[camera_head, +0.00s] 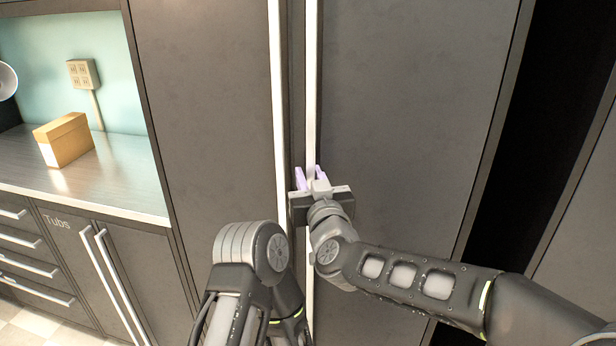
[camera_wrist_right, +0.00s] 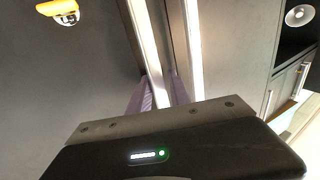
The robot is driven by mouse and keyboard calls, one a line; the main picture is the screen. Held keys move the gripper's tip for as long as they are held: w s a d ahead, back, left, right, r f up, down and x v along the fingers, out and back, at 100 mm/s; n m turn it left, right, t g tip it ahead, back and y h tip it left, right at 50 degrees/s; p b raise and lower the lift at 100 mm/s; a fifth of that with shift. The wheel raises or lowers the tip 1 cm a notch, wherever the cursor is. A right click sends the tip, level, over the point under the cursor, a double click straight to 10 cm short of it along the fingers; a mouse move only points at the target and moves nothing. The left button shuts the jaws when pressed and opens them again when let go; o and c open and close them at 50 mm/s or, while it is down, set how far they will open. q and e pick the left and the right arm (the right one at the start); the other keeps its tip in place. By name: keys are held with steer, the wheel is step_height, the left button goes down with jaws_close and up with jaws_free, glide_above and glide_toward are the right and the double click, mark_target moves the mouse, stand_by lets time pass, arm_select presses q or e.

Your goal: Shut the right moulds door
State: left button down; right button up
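The right door (camera_head: 410,110) is a tall dark grey panel with a long pale vertical handle (camera_head: 311,80) near its left edge. A narrow dark strip separates it from the left panel. I cannot tell for sure how far it stands open. My right gripper (camera_head: 311,174) is at this handle, its two purple fingers on either side of the bar. In the right wrist view the handle (camera_wrist_right: 146,50) also runs down between the fingers. I cannot tell whether they press on it. My left arm shows at bottom centre; its gripper is not visible.
A left tall panel (camera_head: 205,100) has its own pale handle (camera_head: 280,100) close beside. Far left, a worktop (camera_head: 110,190) bears a tan box (camera_head: 63,139); cabinets marked "Tubs" (camera_head: 57,222) stand below. A black opening (camera_head: 545,110) lies right of the right door.

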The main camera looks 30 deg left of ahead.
steer(key=b+v, duration=0.2)
steer(key=v, duration=0.5)
steer(key=shift+s+d, duration=0.25)
steer(key=shift+d, duration=0.05)
steer(key=w+d+f+m+g+h, duration=0.15)
steer(key=d+f, duration=0.25)
steer(key=f, duration=0.5)
steer(key=w+d+f+g+h, duration=0.1)
steer(key=w+d+f+h, duration=0.2)
steer(key=f, duration=0.6)
steer(key=s+d+f+m+g+h, duration=0.1)
steer(key=s+d+f+m+g, duration=0.15)
steer(key=d+f, duration=0.7)
steer(key=s+d+f+m+g+h, duration=0.1)
steer(key=s+d+f+g, duration=0.15)
steer(key=d+f, duration=0.7)
steer(key=s+d+f+m+g, duration=0.2)
steer(key=s+d+f, duration=0.2)
steer(key=s+f, duration=0.4)
steer(key=s+d+f+m+g, duration=0.2)
steer(key=s+f, duration=0.7)
steer(key=s, duration=0.5)
steer(key=d+g+h, duration=0.1)
steer(key=d, duration=0.1)
steer(key=shift+s+d+f+m+g, duration=0.15)
steer(key=shift+d+f+m+g, duration=0.15)
steer(key=shift+d+m+g, duration=0.1)
